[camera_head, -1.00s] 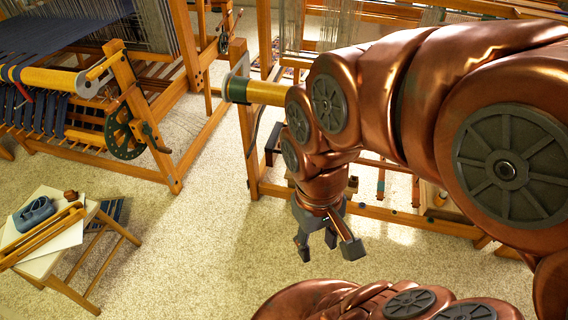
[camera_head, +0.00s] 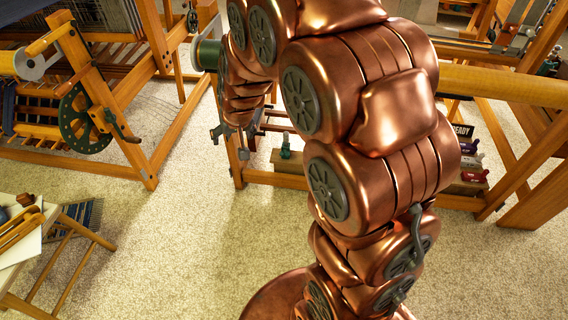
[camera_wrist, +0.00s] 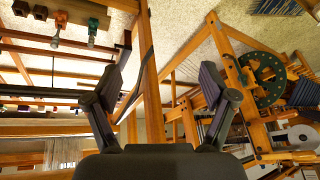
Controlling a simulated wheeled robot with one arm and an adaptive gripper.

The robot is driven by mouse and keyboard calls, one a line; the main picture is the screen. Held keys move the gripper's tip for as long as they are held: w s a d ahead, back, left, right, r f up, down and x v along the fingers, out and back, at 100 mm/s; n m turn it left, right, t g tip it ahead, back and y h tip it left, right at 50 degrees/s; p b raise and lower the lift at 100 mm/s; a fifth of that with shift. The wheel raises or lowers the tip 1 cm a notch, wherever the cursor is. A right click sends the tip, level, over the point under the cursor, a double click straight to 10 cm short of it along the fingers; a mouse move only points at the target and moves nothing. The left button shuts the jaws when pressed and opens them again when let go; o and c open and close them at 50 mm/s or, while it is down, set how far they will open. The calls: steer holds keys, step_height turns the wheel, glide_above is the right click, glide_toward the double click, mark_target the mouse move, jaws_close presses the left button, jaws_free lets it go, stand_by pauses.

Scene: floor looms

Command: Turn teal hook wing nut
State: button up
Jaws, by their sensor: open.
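A small teal fitting (camera_head: 286,145) stands on the wooden lower part of the loom at centre in the head view. A teal hook-like piece (camera_wrist: 92,30) also shows at the upper left of the wrist view, beside a red one (camera_wrist: 57,28). Its wing nut is too small to make out clearly. My gripper (camera_wrist: 160,85) is open and empty in the wrist view, its two dark fingers spread apart. The teal piece lies outside the fingers, beyond the left one.
A wooden loom post (camera_wrist: 151,85) runs between the fingers in the wrist view. A "READY" sign (camera_head: 462,131) stands above several coloured pieces at right in the head view. A loom with a green wheel (camera_head: 85,118) and a small table (camera_head: 30,240) are at left. Carpet between is clear.

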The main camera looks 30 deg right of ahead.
steer(key=w+d+f+m+t+h+b, duration=0.1)
steer(key=w+d+f+t+b, duration=0.15)
steer(key=w+f, duration=0.45)
steer(key=w+d+f+m+t+h+b, duration=0.1)
steer(key=w+d+f+b, duration=0.3)
steer(key=w+f, duration=0.3)
steer(key=m+t+h+b, duration=0.35)
steer(key=h+b, duration=0.25)
steer(key=b, duration=0.7)
glide_toward(284, 155)
steer(key=w+a+r, duration=0.5)
steer(key=a+r, duration=0.1)
steer(key=r, duration=0.3)
steer(key=s+d+f+t+h+b, duration=0.1)
steer(key=d+f+h+b, duration=0.15)
steer(key=f, duration=0.35)
steer(key=s+d+f+t+h+b, duration=0.1)
steer(key=s+d+f+h+b, duration=0.1)
steer(key=d+f+b, duration=0.35)
steer(key=w+a+b+x, duration=0.1)
steer(key=x, duration=0.5)
steer(key=shift+f, duration=0.65)
steer(key=shift+w+y, duration=0.1)
steer(key=shift+y, duration=0.15)
steer(key=c, duration=1.2)
steer(key=shift+o, duration=0.2)
steer(key=shift+r, duration=0.1)
